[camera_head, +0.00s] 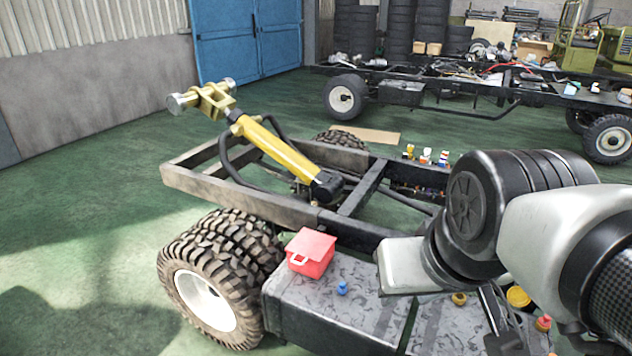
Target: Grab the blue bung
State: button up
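The blue bung (342,289) is a small blue piece standing on the grey, patchy top of the chassis side box (345,318). It is near the middle of the picture, in front of and to the right of a red box. My gripper (508,342) is at the lower right, low in the picture and well to the right of the blue bung, apart from it. Only dark parts of it show beneath my arm, so I cannot tell whether it is open or shut.
A red box (311,254) with a handle stands left of the bung. A small brass-coloured piece (459,298), a yellow round thing (518,297) and a red-topped piece (543,322) are near my gripper. A large tyre (215,280) stands at left. Small bottles (426,156) stand farther back.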

aim_at(342, 288)
jog(key=i+j+z, duration=0.75)
jog(key=j, duration=0.3)
jog(key=i+j+z, duration=0.25)
jog(key=j, duration=0.2)
